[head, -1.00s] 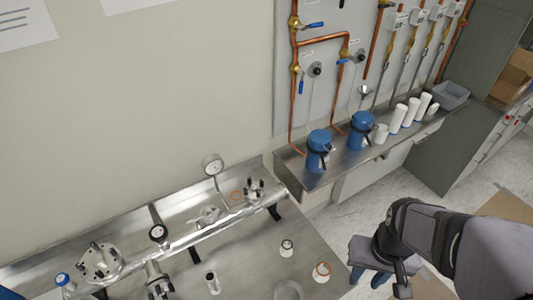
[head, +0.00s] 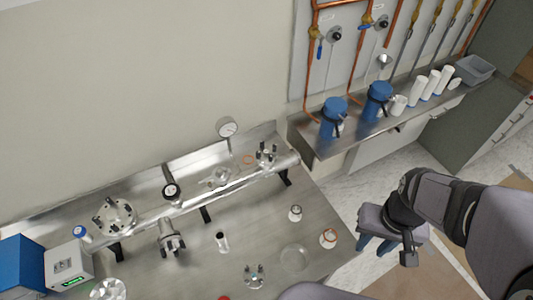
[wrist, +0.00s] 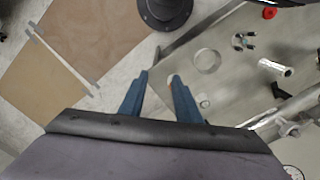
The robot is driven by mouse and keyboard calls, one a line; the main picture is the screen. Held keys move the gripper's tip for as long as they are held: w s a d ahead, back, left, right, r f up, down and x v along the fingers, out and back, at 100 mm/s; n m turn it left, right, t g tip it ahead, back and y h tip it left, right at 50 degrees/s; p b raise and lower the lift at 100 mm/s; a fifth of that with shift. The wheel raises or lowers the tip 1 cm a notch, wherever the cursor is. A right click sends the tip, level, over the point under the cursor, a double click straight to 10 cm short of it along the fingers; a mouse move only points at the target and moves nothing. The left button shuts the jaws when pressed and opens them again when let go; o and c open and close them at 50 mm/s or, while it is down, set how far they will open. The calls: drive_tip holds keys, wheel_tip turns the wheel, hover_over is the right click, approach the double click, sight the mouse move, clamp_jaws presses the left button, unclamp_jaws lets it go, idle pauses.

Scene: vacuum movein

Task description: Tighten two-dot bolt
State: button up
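My gripper (wrist: 159,76) shows in the wrist view with its two blue fingers apart and nothing between them. In the head view my gripper (head: 376,243) hangs past the right edge of the steel bench, away from the bolted parts. A flange with upright bolts (head: 113,215) sits on the left of the steel pipe assembly. Other bolted fittings are at the pipe's right end (head: 266,155), on its front branch (head: 170,240) and low on the bench (head: 254,277). The dot marks are too small to make out, so I cannot tell which bolt has two dots.
A white device (head: 68,265) stands at the left. A shelf with blue vessels (head: 333,118) is at the back right.

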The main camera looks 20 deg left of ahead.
idle(0.3)
drive_tip(key=r+n+t+b, duration=0.2)
drive_tip(key=n+t+b, duration=0.25)
drive_tip(key=n, duration=3.05)
hover_over(275, 145)
drive_tip(key=s, duration=0.4)
drive_tip(key=shift+p+x, duration=1.15)
drive_tip(key=shift+x, duration=2.75)
drive_tip(key=shift+w+a+r, duration=0.1)
clamp_jaws()
